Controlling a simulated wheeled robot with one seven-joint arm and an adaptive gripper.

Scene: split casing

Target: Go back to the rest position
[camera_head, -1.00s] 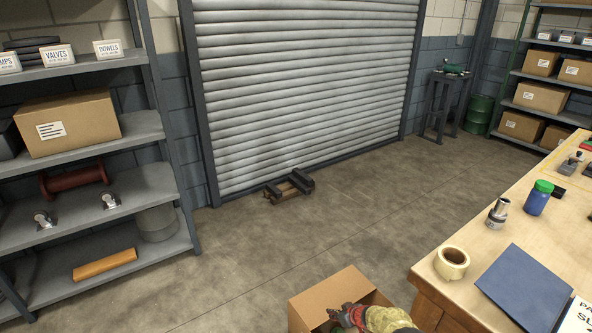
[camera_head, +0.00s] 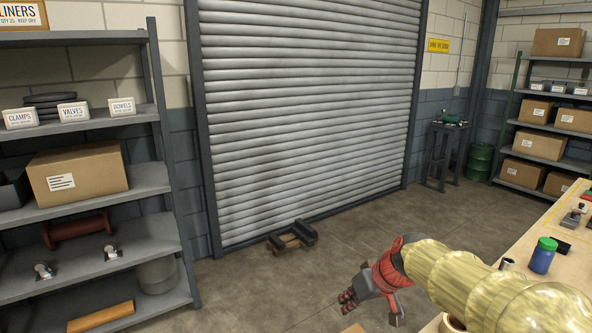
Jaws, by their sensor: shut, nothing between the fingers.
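My gripper (camera_head: 348,300) is in the lower middle of the head view, at the end of my yellow arm with a red and dark wrist. It points down and to the left, over the concrete floor, and its fingers are closed with nothing visible between them. It is raised near the left side of the workbench (camera_head: 503,238). It touches nothing that I can see. Part of the bench top is hidden behind my arm.
A shelf rack with boxes (camera_head: 78,175) stands at left. A small dark cradle (camera_head: 291,239) lies on the floor before the roller shutter (camera_head: 305,110). A blue jar with a green lid (camera_head: 542,256) stands on the bench. A cardboard edge (camera_head: 355,329) shows at the bottom.

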